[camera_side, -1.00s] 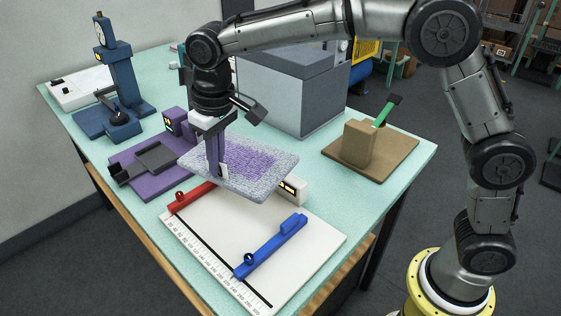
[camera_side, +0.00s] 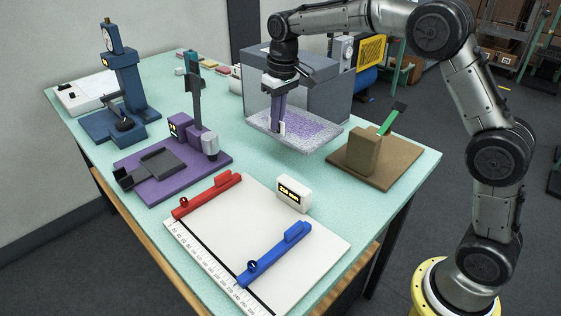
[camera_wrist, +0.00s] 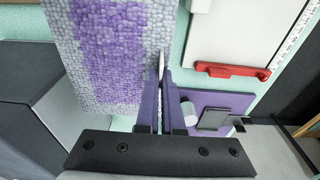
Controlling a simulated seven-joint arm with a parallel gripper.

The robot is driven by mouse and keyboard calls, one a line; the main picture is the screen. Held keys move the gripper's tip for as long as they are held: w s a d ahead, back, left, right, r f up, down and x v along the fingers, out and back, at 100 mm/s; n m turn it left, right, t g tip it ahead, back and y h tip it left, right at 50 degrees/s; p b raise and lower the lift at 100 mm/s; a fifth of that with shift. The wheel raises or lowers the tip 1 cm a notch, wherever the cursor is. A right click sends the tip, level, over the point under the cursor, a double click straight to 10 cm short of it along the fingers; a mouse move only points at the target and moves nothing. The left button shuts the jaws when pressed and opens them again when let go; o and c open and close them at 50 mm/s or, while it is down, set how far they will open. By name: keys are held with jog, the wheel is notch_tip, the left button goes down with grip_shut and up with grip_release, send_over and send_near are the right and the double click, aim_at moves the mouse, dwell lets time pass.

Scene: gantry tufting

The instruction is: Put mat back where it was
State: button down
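The mat (camera_side: 308,131) is a grey tufted rectangle with a purple patch. My gripper (camera_side: 277,130) is shut on its left edge in the side view and holds it level above the table, in front of the grey box. In the wrist view the mat (camera_wrist: 110,50) fills the upper left, and my gripper's purple fingers (camera_wrist: 161,75) pinch its edge. The mat hides part of the table and the lower front of the grey box.
A white board (camera_side: 255,235) with a red bar (camera_side: 207,194) and a blue bar (camera_side: 274,254) lies in front. A purple stand (camera_side: 180,175) is at left, a grey box (camera_side: 325,85) behind, and a brown block on a board (camera_side: 385,172) at right. Bare table lies between them.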

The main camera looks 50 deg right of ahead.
notch_tip(320, 180, down, 13)
jog(key=shift+r, duration=0.2)
dwell(0.4)
jog(key=shift+f, duration=0.15)
jog(key=c, duration=1.1)
grip_release()
jog(key=shift+o, duration=0.2)
jog(key=r, duration=0.4)
jog(key=s+r, duration=0.1)
jog(key=r, duration=0.7)
jog(key=shift+s+r, duration=0.2)
jog(key=shift+s, duration=0.05)
